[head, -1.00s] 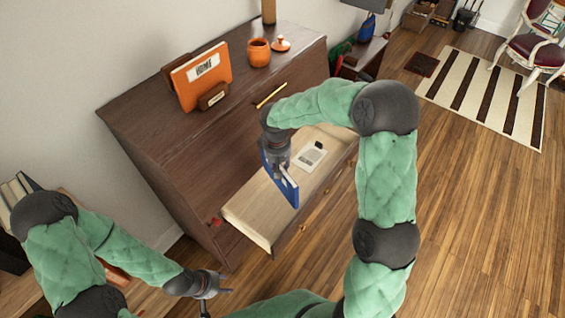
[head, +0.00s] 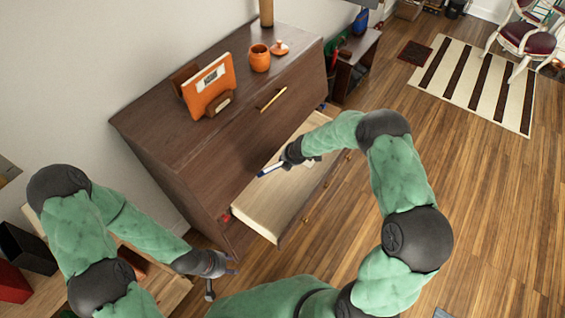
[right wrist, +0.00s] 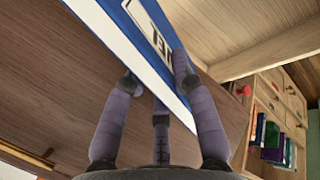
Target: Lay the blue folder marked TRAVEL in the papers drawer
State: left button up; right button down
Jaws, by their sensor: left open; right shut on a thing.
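My right gripper (head: 283,164) is shut on the blue folder (head: 267,171), which shows nearly edge-on over the open drawer (head: 261,209) of the dark wooden dresser. In the right wrist view the folder (right wrist: 112,42) slants between my fingers, with white page edges and a pale label whose visible letters are only partly readable. The drawer has a pale bare floor at its near end; my right arm and hand cover its far part. I cannot tell whether the folder touches the drawer. My left gripper (head: 222,281) is open and empty, low beside the dresser's near end.
On the dresser top stand an orange folder (head: 209,90) in a wooden holder, an orange pot (head: 260,57) and its lid (head: 279,48). A gold handle (head: 272,99) is on the dresser. A striped rug (head: 475,80) lies on open floor at the right.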

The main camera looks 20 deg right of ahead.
jog(key=n, duration=0.1)
jog(key=a+n+y+p, duration=0.1)
jog(key=s+n+y+p, duration=0.1)
jog(key=n, duration=0.1)
jog(key=shift+a+f, duration=0.35)
jog(key=shift+a, duration=0.05)
jog(key=shift+s+a+f+n+y, duration=0.15)
jog(key=shift+n+y, duration=0.25)
notch_tip(320, 180, down, 17)
jog(key=b, duration=1.5)
jog(key=c, duration=0.9)
grip_release()
jog(key=shift+c, duration=0.2)
jog(key=v, duration=1.2)
